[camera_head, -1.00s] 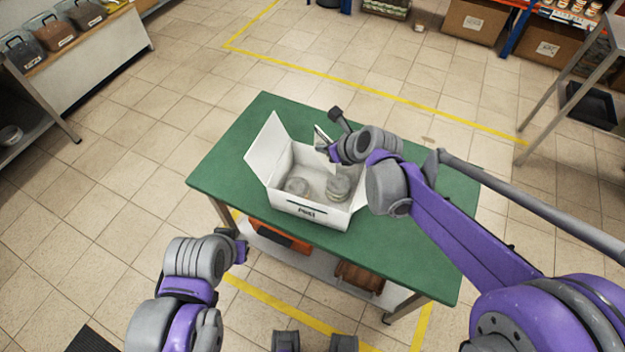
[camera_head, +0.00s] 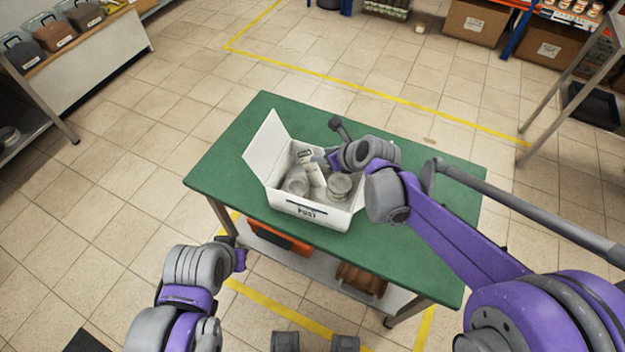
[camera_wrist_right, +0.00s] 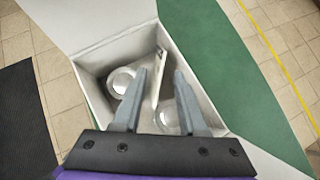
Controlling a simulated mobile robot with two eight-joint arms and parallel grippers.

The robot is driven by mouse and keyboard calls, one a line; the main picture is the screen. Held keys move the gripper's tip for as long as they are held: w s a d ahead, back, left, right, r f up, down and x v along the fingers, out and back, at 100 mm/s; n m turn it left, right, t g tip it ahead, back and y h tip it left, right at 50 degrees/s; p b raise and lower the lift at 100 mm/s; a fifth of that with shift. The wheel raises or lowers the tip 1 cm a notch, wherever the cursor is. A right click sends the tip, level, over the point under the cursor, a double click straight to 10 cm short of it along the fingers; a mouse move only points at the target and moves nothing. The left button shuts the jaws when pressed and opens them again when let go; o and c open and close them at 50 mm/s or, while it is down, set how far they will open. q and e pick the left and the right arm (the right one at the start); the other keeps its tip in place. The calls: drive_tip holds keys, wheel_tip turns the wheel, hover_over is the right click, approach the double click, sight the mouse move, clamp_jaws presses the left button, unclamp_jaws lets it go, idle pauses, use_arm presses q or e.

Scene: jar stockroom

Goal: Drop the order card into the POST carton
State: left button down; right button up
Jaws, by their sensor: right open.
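The white POST carton (camera_head: 290,206) stands with its flaps open on the green table. The pale order card (camera_head: 311,172) is inside it, standing tilted between two lidded jars, the left jar (camera_head: 297,184) and the right jar (camera_head: 340,187). My right gripper (camera_head: 326,158) is over the carton's opening with its jaws open. In the right wrist view the card (camera_wrist_right: 158,78) shows nearly edge-on between the spread fingers (camera_wrist_right: 160,73), and I see no grip on it. My left gripper (camera_head: 240,254) is off the table's front left, and its jaws are unclear.
The green table (camera_head: 235,160) is bare around the carton. An orange item (camera_head: 280,238) and a brown crate (camera_head: 361,279) sit on its lower shelf.

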drive_tip(key=shift+r, duration=0.1)
drive_tip(key=v, duration=1)
drive_tip(key=shift+s+d+r+p, duration=0.15)
drive_tip(key=shift+s+r+p, duration=0.1)
drive_tip(key=shift+p, duration=0.1)
drive_tip(key=shift+f, duration=0.1)
